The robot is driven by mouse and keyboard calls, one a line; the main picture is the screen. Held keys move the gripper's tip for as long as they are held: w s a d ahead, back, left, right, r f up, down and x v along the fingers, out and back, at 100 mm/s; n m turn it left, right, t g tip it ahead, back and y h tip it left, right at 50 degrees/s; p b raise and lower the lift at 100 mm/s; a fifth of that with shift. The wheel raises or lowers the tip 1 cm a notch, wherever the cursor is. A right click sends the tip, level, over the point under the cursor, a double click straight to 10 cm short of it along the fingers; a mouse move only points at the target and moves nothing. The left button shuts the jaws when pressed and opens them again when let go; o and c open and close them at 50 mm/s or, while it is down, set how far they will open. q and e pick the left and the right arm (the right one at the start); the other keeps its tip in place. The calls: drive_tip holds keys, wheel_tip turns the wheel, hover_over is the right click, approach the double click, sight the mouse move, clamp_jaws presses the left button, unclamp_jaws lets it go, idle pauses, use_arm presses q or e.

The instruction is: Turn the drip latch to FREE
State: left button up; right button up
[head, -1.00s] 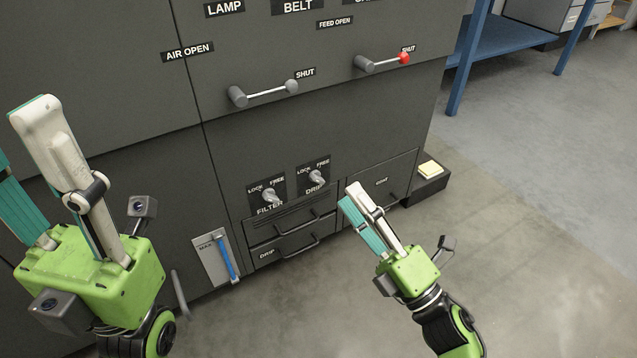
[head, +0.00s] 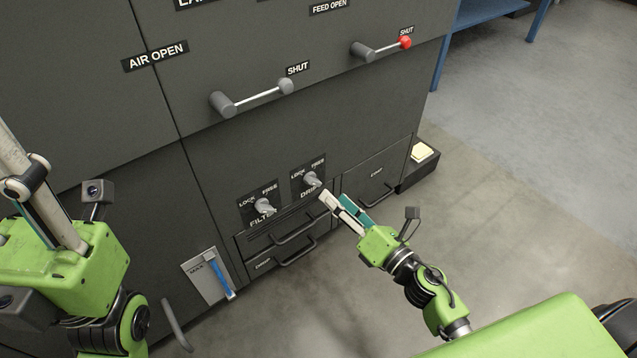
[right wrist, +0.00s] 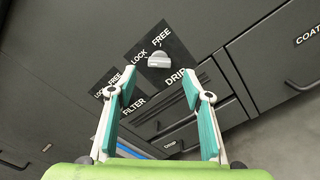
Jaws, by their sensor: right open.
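The drip latch (head: 312,180) is a small grey knob on a black plate marked LOCK and FREE, with DRIP below it, low on the dark cabinet. In the right wrist view the latch (right wrist: 159,61) sits ahead of the fingertips, a little above the gap between them. I cannot tell which word it points to. My right gripper (head: 332,200) is just below and right of the latch, open and empty, apparently not touching it. It also shows in the right wrist view (right wrist: 158,94). My left gripper (head: 30,215) is at the left edge, its fingertips cut off.
The similar filter latch (head: 264,206) is just left of the drip latch. Drawers with bar handles (head: 296,251) lie below. A gauge with a blue strip (head: 220,275) is lower left, and two lever handles (head: 250,97) are above. Open floor lies at the right.

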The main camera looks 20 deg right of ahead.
sight(318, 182)
drive_tip(key=x, duration=0.7)
drive_tip(key=shift+w, duration=0.2)
drive_tip(key=c, duration=1.1)
